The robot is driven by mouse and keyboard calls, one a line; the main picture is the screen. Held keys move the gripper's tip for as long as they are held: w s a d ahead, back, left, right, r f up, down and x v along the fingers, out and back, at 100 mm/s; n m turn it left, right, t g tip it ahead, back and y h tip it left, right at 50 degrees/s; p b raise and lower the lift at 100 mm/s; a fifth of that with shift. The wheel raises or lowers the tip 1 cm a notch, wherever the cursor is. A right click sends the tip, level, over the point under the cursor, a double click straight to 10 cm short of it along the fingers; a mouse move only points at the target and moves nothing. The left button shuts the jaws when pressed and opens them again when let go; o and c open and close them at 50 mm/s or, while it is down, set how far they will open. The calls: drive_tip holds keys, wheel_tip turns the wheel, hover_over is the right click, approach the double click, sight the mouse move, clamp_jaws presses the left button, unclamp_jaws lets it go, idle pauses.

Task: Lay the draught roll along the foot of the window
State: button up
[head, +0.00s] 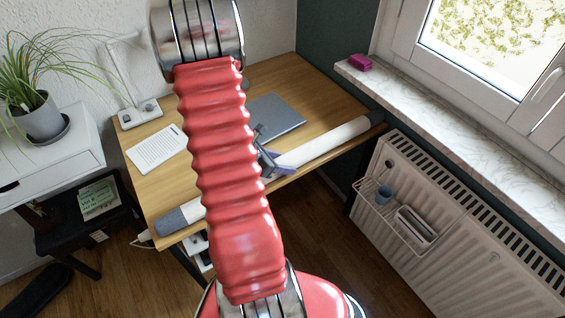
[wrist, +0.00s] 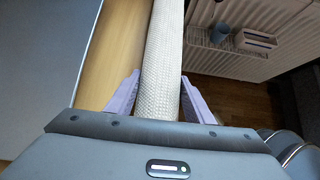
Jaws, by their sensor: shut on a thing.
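The draught roll (head: 325,143) is a long white woven tube with dark grey ends. In the head view it runs slantwise over the front edge of the wooden desk, and my arm hides its middle. My gripper (head: 275,163) is shut on it near mid-length. In the wrist view the roll (wrist: 162,55) passes between the two lilac fingers (wrist: 160,100). I cannot tell whether it touches the desk. The window (head: 490,40) is at the upper right, above a marble sill (head: 460,125).
A magenta block (head: 360,62) lies at the sill's far end. A white radiator (head: 480,235) below carries a wire rack (head: 398,222) with a blue cup (head: 384,195). The desk (head: 290,75) holds a grey laptop (head: 278,118), a white tablet-like slab (head: 157,148) and a lamp (head: 139,112).

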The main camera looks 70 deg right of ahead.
drive_tip(key=o, duration=1.6)
drive_tip(key=shift+c, duration=0.2)
drive_tip(key=shift+f, duration=0.1)
drive_tip(key=v, duration=1.3)
drive_tip(key=shift+a+r, duration=0.3)
drive_tip(key=shift+a, duration=0.1)
